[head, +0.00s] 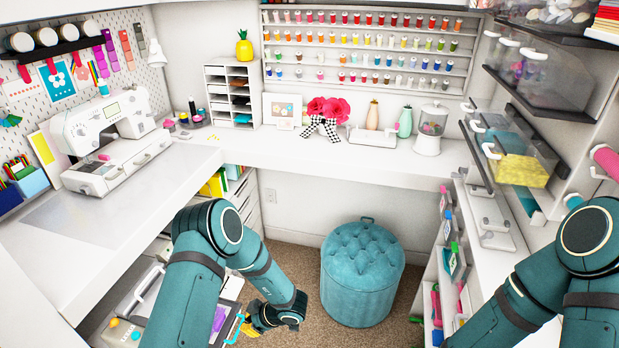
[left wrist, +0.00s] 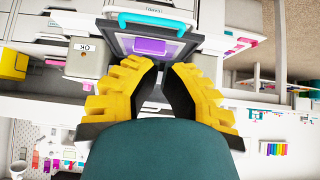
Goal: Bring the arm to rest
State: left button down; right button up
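My left arm (head: 205,255) reaches down over the low drawers at the left, bent at the elbow. My left gripper (head: 250,322) is low in the head view, beside a teal handle (head: 236,328). In the left wrist view its yellow and black fingers (left wrist: 163,72) stand apart with a gap between them and nothing held. Beyond the fingertips lie a dark-framed tray or drawer with a purple item (left wrist: 149,46) and the teal handle (left wrist: 150,17). My right arm (head: 560,270) is bent at the right; its gripper is out of view.
A blue tufted stool (head: 362,270) stands on the carpet, right of my left gripper. The white desk (head: 110,205) carries a sewing machine (head: 108,140). Open shelves (head: 432,282) and clear bins (head: 515,150) line the right side. Some carpet around the stool is free.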

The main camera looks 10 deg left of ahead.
pick_arm(q)
jog(key=s+d+f+m+t+h+b, duration=0.1)
jog(key=d+m+t+h+b, duration=0.25)
jog(key=d+m+h, duration=0.35)
jog(key=s+d+r+m+g+h+b, duration=0.2)
jog(key=s+d+m+h, duration=0.3)
jog(key=s, duration=0.8)
jog(key=d+m, duration=0.3)
jog(key=shift+d+h, duration=0.25)
jog(key=shift+h, duration=0.05)
jog(key=shift+s, duration=0.1)
